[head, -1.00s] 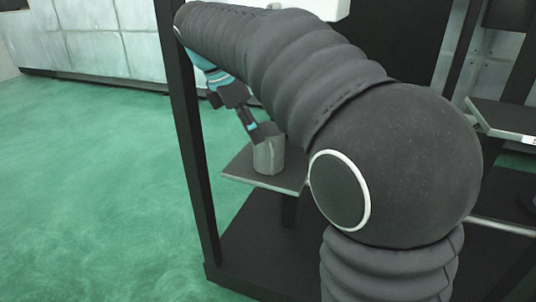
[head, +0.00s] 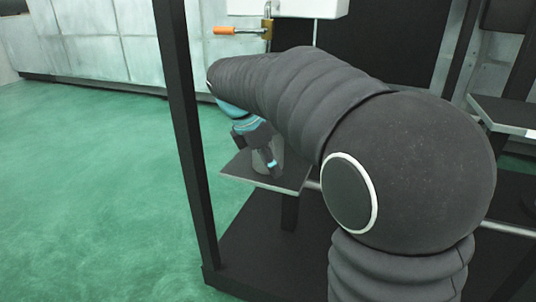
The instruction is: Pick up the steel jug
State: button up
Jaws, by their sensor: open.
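The steel jug (head: 262,163) is a grey, roughly cylindrical vessel standing upright on a small dark shelf (head: 240,172). My gripper (head: 271,165), dark with teal bands, is at the jug, pointing down with its fingers in front of the jug's upper part. It is open. My arm and gripper hide much of the jug, and I cannot tell whether a finger touches it.
A dark upright post (head: 187,150) stands left of the shelf. A white box (head: 300,8) with an orange-handled valve (head: 228,30) is behind. Another shelf (head: 505,115) is at the right. Green floor (head: 100,200) at left is clear.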

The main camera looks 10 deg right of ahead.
aim_at(270, 146)
grip_shut()
jog(key=shift+r, duration=0.15)
dwell(0.4)
jog(key=shift+r+p, duration=0.3)
jog(key=shift+r, duration=1.7)
jog(key=s+d+r, duration=0.5)
jog(key=s+r, duration=0.1)
jog(key=s, duration=0.4)
jog(key=shift+d+r+p, duration=0.3)
jog(key=shift+d, duration=0.05)
jog(key=shift+s, duration=0.1)
